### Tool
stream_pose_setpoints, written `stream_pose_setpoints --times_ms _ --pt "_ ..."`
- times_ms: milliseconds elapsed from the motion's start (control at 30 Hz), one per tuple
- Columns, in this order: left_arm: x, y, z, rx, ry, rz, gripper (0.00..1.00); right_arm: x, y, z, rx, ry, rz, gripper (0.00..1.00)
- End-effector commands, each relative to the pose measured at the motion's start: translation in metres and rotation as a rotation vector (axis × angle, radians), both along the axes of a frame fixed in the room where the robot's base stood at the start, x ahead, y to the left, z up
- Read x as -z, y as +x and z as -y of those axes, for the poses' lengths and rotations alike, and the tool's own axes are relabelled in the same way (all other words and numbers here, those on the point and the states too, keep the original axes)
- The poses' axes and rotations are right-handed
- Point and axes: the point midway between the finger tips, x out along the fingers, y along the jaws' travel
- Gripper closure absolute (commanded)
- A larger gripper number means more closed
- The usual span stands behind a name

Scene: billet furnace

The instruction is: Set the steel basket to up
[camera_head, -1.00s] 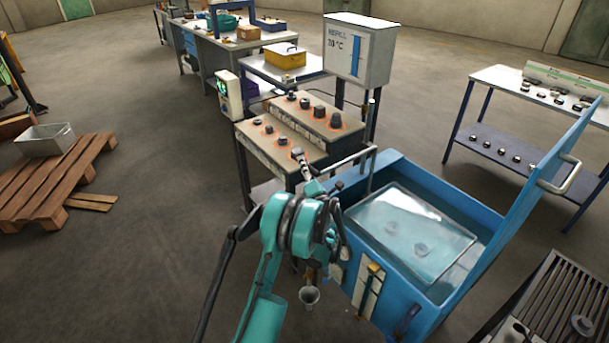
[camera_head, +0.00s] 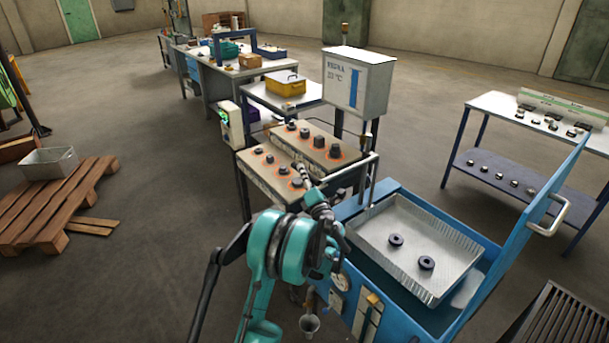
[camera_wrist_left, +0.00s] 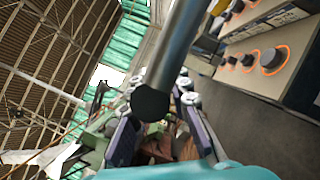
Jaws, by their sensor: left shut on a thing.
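The steel basket (camera_head: 372,228), a shallow ribbed metal tray, hangs raised at the top of the blue quench tank (camera_head: 400,318). Two dark rings (camera_head: 397,240) lie in it. A light bar (camera_head: 350,170) runs from the upright beside the basket towards my left gripper (camera_head: 312,190). The left gripper is shut on this bar; my own arm hides part of the grip in the head view. In the left wrist view, a thick grey bar (camera_wrist_left: 172,60) with a round dark end lies between the fingers. My right gripper is not in view.
The tank's blue lid (camera_head: 535,235) stands open at the right. A slatted metal surface (camera_head: 565,318) is at the lower right. The floor to the left is open up to a wooden pallet (camera_head: 60,205).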

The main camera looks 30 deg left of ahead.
Motion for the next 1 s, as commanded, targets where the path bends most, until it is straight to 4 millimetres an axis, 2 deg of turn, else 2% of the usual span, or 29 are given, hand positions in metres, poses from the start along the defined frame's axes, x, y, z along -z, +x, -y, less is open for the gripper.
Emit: stream_pose_setpoints --times_ms 67,100,167,567,1000 --pt "-0.005 0.001 -0.001 -0.002 0.01 -0.002 1.0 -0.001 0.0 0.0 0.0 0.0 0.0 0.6" --pt "-0.005 0.001 -0.001 -0.002 0.01 -0.002 0.76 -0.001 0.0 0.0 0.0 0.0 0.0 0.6" --pt "-0.005 0.001 -0.001 -0.002 0.01 -0.001 0.61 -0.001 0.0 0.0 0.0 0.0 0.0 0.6" --pt "-0.001 -0.003 0.005 0.0 0.006 0.0 0.61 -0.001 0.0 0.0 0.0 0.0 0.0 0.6" --pt "0.017 -0.059 0.069 0.001 0.006 -0.001 0.61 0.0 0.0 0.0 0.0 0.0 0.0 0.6"
